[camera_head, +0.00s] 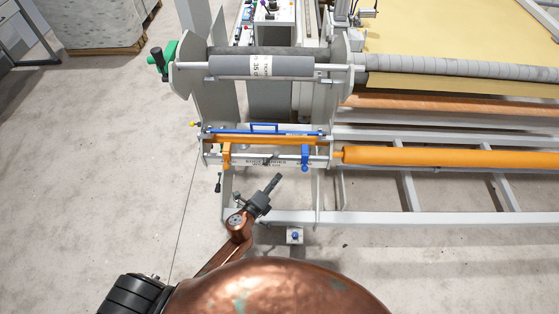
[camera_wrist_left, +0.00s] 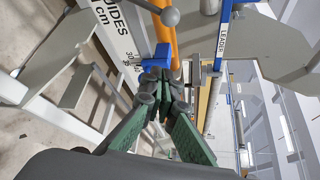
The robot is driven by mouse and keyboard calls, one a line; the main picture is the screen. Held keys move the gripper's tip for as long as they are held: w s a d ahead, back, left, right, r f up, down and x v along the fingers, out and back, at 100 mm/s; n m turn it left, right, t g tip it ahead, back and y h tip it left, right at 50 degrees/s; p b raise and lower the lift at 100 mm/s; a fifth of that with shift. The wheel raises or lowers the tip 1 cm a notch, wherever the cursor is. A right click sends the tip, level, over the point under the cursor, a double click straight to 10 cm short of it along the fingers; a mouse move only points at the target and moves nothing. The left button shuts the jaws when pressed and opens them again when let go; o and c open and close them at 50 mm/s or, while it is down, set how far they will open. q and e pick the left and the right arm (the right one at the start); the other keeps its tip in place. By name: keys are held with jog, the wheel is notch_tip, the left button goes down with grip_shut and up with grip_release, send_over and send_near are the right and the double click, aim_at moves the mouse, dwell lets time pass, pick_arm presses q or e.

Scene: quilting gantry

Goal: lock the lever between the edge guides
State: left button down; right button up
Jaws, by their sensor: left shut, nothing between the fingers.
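The orange edge guide (camera_head: 227,155) and the blue edge guide (camera_head: 305,158) sit apart on the rail of the gantry. A small dark lever (camera_head: 270,159) shows between them. In the left wrist view its grey ball knob (camera_wrist_left: 170,16) is at the top, in front of an orange bar. The blue guide also shows there (camera_wrist_left: 152,60), just beyond the fingertips. My left gripper (camera_head: 275,180) is shut and empty, just below the rail and the lever, between the guides. In the left wrist view its fingertips (camera_wrist_left: 160,82) overlap the guide's lower edge; contact cannot be told.
An orange roller (camera_head: 450,157) extends right from the guide rail. A grey roll (camera_head: 262,66) with a white label lies above, with a green crank (camera_head: 164,58) at its left end. A small box with a blue button (camera_head: 295,236) is below right.

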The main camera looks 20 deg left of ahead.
aim_at(271, 158)
pick_arm(q)
jog(key=w+a, duration=0.1)
jog(key=w, duration=0.8)
jog(key=shift+w+a+f, duration=0.15)
jog(key=shift+a+f, duration=0.15)
jog(key=shift+a, duration=0.05)
pick_arm(e)
jog(key=shift+w+a+f, duration=0.15)
jog(key=shift+f, duration=0.15)
